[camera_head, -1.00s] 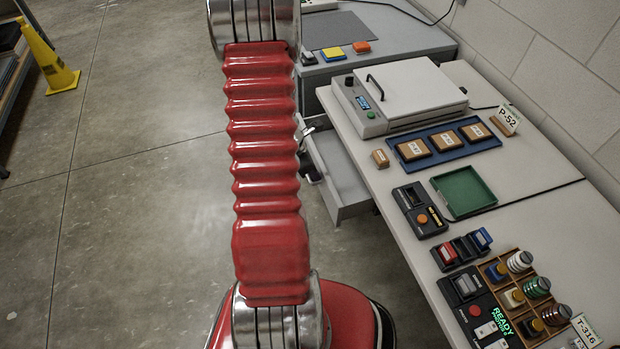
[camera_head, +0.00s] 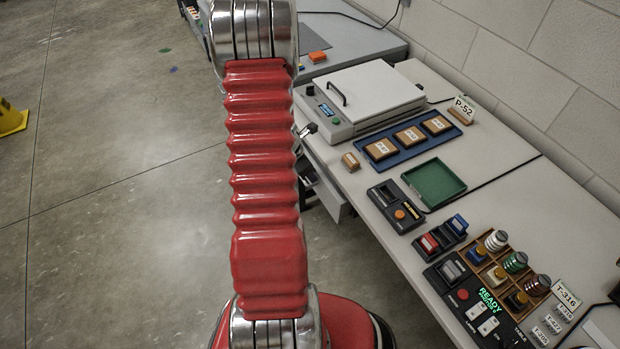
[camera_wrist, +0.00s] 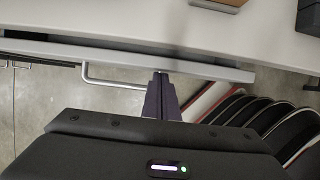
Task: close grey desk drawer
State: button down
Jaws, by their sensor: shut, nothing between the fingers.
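The grey desk drawer (camera_head: 333,196) juts out from under the pale desk in the head view, its front mostly hidden behind my red arm. In the wrist view the drawer front (camera_wrist: 205,68) runs across as a grey strip, with a dark narrow gap between it and the desk edge. Its bar handle (camera_wrist: 112,84) sticks out to the left of my fingers. My gripper (camera_wrist: 160,78) is shut and empty, its tips at the drawer front beside the handle's right end. I cannot tell if they touch it.
Open concrete floor lies to the left, with a yellow sign (camera_head: 12,118) at the far left edge.

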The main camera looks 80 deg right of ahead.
jog(key=shift+w, duration=0.1)
jog(key=w+a+r, duration=0.5)
jog(key=r, duration=0.4)
jog(key=shift+w, duration=0.4)
jog(key=shift+r, duration=0.1)
dwell(0.3)
